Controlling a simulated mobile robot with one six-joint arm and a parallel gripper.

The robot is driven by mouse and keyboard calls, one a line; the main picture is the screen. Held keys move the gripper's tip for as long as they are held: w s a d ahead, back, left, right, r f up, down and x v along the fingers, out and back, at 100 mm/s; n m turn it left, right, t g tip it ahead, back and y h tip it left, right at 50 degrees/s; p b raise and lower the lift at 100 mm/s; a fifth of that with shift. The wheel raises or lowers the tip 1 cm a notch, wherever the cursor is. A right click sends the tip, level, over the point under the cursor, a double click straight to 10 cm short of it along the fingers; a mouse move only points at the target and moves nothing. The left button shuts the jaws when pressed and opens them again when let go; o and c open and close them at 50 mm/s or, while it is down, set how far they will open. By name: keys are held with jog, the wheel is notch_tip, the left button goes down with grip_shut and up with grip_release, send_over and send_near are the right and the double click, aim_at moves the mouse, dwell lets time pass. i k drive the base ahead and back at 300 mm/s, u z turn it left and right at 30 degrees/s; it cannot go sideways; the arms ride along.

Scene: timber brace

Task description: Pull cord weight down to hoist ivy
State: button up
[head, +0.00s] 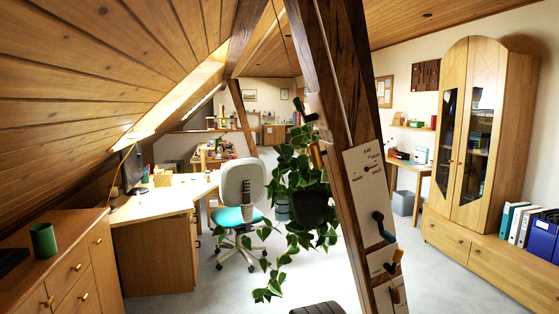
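The ivy (293,168) hangs in a dark pot (309,207) left of the leaning timber brace (335,110), with long leafy vines trailing below the pot. A thin cord (284,40) runs down from the ceiling towards the ivy. A small yellowish cylinder (317,155) sits against the brace's left edge beside the ivy; I cannot tell whether it is the cord weight. A dark-green knobbed fitting (304,110) is above it.
White boards (366,172) on the brace carry dark handles, including a teal one (382,226). A desk (160,205) and office chair (240,190) stand left. A cabinet (467,130) stands right. Grey floor (440,285) is open between brace and cabinet.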

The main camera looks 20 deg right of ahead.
aim_at(316, 155)
jog(key=z, duration=0.15)
jog(key=i, duration=1)
jog(key=z, duration=0.05)
